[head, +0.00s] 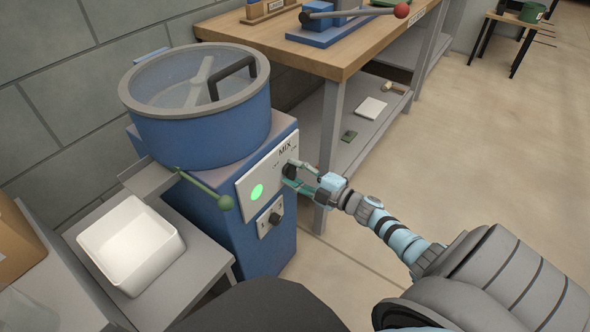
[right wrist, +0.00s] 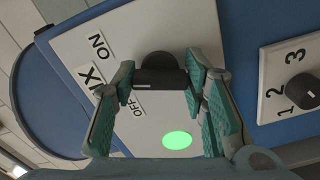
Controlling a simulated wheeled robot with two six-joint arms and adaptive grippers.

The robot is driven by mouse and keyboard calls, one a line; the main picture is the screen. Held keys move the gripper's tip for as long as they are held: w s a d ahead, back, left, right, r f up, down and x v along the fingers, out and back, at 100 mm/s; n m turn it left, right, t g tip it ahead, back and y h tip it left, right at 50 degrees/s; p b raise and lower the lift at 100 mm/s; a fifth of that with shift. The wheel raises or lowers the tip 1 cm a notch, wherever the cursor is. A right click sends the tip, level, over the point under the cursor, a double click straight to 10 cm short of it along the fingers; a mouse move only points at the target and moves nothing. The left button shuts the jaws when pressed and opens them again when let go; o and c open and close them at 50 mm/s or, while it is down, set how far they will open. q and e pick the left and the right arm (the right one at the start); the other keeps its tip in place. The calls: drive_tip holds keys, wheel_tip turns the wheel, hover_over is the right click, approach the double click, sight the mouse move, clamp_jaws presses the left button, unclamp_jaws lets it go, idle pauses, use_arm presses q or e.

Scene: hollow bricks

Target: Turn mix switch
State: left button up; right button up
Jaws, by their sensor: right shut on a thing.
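The blue mixer (head: 222,215) carries a white panel (head: 250,181) marked MIX, with OFF and ON labels. The black mix switch (right wrist: 157,66) is a knob on this panel. My right gripper (head: 293,177) is at the panel, its teal fingers on either side of the switch. In the right wrist view the fingertips (right wrist: 160,84) are closed on the switch's dark grip. Which label the switch points to is hard to tell. A green light (head: 257,192) on the panel is lit. My left gripper is not in view.
A second dial (head: 275,218) marked with numbers sits below the panel. A green-knobbed lever (head: 225,202) sticks out of the mixer's front. A white bin (head: 130,246) stands on a grey stand at the left. A wooden workbench (head: 350,55) is behind. Floor at the right is clear.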

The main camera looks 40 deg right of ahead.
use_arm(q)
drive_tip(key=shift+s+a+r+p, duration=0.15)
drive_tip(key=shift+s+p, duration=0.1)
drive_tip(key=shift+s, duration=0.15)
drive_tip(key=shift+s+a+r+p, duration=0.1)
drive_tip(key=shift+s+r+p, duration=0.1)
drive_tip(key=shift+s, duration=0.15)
use_arm(e)
drive_tip(key=shift+m, duration=1.5)
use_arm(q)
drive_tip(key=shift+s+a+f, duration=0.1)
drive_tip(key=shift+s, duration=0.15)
use_arm(e)
drive_tip(key=shift+f, duration=0.1)
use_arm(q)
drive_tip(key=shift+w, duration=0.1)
use_arm(e)
drive_tip(key=o, duration=1.2)
drive_tip(key=shift+c, duration=0.2)
drive_tip(key=v, duration=1.2)
